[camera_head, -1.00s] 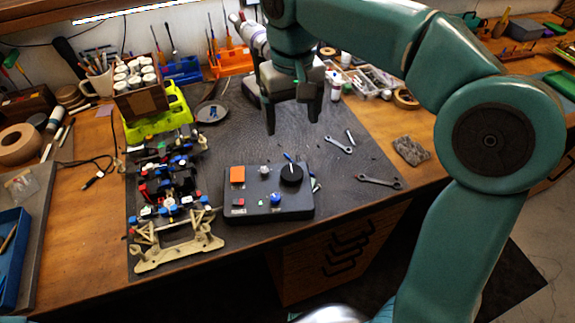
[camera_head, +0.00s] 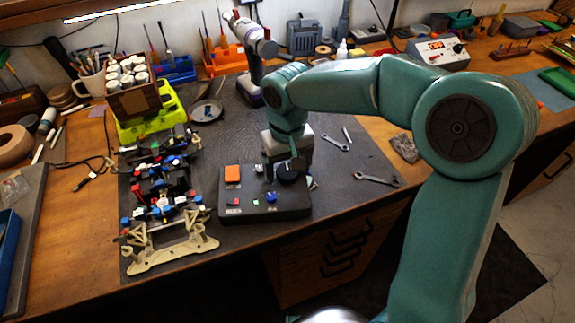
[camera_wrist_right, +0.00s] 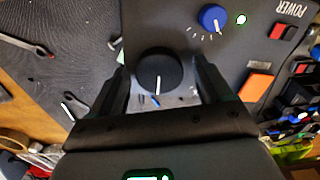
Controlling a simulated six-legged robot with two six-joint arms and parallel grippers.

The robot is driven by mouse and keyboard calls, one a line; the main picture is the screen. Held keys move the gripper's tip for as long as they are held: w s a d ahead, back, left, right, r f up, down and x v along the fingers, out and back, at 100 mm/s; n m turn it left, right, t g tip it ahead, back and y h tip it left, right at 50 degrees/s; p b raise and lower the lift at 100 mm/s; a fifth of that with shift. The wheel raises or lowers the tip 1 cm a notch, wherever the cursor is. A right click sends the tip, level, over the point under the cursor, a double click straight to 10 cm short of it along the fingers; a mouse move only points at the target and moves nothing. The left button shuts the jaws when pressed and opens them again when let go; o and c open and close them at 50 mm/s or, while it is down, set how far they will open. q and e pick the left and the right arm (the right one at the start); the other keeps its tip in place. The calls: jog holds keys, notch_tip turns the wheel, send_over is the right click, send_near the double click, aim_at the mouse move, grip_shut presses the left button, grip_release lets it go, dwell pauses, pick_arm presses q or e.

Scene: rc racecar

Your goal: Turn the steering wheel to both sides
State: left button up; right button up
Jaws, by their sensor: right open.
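The steering wheel is a round black knob (camera_wrist_right: 158,72) with a white pointer line, on the dark control box (camera_head: 240,208). In the head view the knob (camera_head: 290,174) is partly hidden behind my right gripper (camera_head: 287,175). In the right wrist view the right gripper (camera_wrist_right: 160,85) is open, with one finger on each side of the knob. I cannot tell whether the fingers touch it. The RC car chassis (camera_head: 172,240) lies left of the box. My left gripper is not in view.
The box also carries an orange block (camera_head: 232,173) and a blue knob (camera_head: 271,197). Wrenches (camera_head: 375,179) lie to the right on the mat.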

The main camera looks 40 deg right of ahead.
jog(key=c, duration=1)
jog(key=shift+c, duration=0.2)
jog(key=shift+m, duration=0.4)
jog(key=m+b, duration=0.1)
jog(key=m, duration=0.2)
jog(key=shift+m, duration=0.3)
jog(key=m+b, duration=0.1)
jog(key=m, duration=0.3)
jog(key=shift+m, duration=0.3)
